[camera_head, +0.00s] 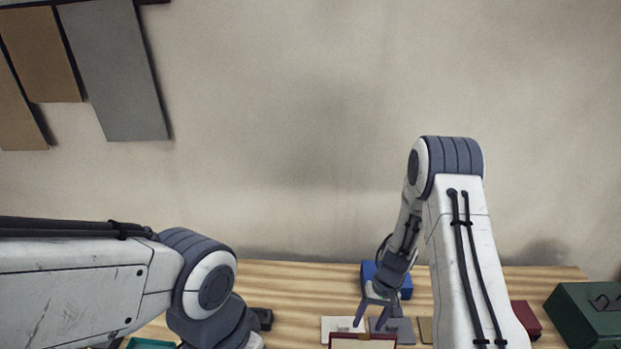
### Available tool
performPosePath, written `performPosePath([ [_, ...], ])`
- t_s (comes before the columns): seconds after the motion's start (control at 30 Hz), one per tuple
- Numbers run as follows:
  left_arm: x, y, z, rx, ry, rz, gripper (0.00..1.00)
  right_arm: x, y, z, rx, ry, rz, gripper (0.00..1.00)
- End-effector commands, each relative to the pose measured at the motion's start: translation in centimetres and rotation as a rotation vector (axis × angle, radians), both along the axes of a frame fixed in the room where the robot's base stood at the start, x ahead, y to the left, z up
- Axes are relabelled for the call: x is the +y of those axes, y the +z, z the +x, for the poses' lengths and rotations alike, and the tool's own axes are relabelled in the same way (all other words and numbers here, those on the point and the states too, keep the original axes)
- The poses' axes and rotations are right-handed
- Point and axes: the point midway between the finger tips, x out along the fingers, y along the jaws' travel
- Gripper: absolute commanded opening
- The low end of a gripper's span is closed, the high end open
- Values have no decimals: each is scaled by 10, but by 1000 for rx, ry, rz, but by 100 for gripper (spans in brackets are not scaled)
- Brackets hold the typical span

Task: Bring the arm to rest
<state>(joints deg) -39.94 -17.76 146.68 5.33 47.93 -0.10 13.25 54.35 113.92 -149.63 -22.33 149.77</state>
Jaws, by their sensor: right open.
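My right gripper (373,312) points down over the wooden table (300,288), with its two fingers spread apart. Nothing shows between the fingers. Its fingertips are just above or beside a white flat piece (335,328) and a grey flat piece (400,329); I cannot tell whether they touch. My left arm comes in from the left and bends down at its joint; its gripper is out of the frame.
A red-edged item (362,342) lies at the front below the right gripper. A blue box (406,288) stands behind it. A dark red block (527,318) and a green box (588,312) are at the right. Panels (112,65) hang on the wall.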

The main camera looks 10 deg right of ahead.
Motion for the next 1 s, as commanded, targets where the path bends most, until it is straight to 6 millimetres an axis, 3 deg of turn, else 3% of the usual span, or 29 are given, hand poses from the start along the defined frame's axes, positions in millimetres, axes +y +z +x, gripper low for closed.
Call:
performPosePath([
  [0.17, 0, -16, 0, 0, 0, 0, 50, 17, 8, 29, -127, 42, -20, 62],
  [0.37, 0, -55, 0, 0, 1, 0, 50, 57, 51, 85, -441, 154, -142, 62],
  [0.53, 0, -85, 0, 0, 1, 0, 50, 82, 91, 89, -598, 236, -299, 62],
  [0.67, 0, -108, 0, 0, 2, 0, 50, 96, 111, 62, -619, 298, -397, 62],
  [0.77, 0, -126, 0, 0, 2, 0, 50, 107, 116, 26, -582, 356, -437, 62],
  [1.0, 0, -167, 0, 0, 3, 0, 50, 141, 101, -98, -382, 577, -349, 62],
])
